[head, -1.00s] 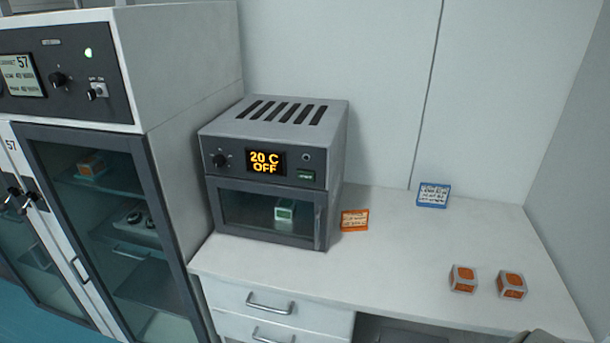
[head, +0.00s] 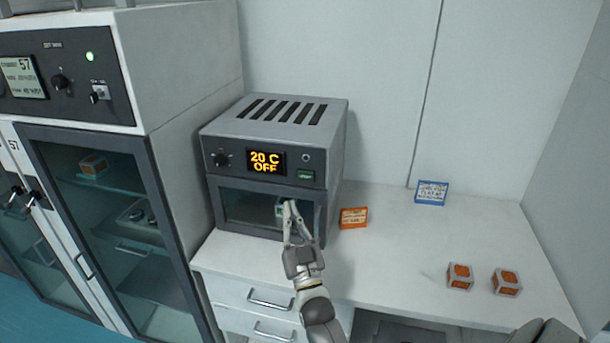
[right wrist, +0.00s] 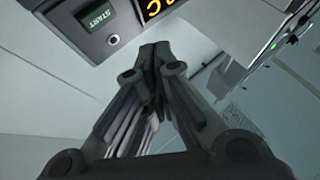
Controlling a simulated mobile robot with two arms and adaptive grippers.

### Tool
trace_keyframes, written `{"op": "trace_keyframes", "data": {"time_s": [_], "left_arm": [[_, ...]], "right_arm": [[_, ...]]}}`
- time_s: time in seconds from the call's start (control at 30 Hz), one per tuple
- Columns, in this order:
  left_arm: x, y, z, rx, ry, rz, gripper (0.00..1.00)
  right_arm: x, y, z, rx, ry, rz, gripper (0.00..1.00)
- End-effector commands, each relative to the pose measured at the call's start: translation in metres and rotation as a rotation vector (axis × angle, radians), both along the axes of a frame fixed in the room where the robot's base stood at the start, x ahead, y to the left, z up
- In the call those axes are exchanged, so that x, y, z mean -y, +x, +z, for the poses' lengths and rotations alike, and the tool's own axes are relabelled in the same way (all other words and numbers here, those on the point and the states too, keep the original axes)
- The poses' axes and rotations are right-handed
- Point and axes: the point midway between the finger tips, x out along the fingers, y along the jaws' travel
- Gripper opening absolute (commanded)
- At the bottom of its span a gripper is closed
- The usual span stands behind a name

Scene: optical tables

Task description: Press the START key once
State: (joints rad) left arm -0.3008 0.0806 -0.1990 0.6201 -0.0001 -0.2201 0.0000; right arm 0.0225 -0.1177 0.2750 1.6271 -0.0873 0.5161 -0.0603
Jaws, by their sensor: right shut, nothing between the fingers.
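The green START key (head: 305,174) is on the right of the dark front panel of a small grey oven (head: 275,130). The oven's display (head: 265,161) reads 20 C OFF in orange. My right gripper (head: 289,204) is shut and empty. In the head view it appears in front of the oven's glass door, below and left of the key. In the right wrist view its fingertips (right wrist: 155,48) are apart from the key. My left gripper is not in view.
A tall glass-door cabinet (head: 190,75) stands left of the oven. A green-and-white block sits behind the oven door. The middle bench is clear.

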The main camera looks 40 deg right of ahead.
Motion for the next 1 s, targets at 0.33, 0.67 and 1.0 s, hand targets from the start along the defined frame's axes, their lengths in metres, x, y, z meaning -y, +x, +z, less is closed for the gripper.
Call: {"op": "trace_keyframes", "data": {"time_s": [0.33,0.67,1.0], "left_arm": [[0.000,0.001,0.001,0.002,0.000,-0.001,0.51],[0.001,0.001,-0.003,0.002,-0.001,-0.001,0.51],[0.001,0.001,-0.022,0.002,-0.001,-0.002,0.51]], "right_arm": [[0.006,-0.007,0.026,0.062,-0.013,-0.022,0.00],[0.013,-0.001,0.023,0.060,-0.014,-0.020,0.00],[0.048,0.030,0.022,0.060,-0.015,-0.021,0.00]]}}
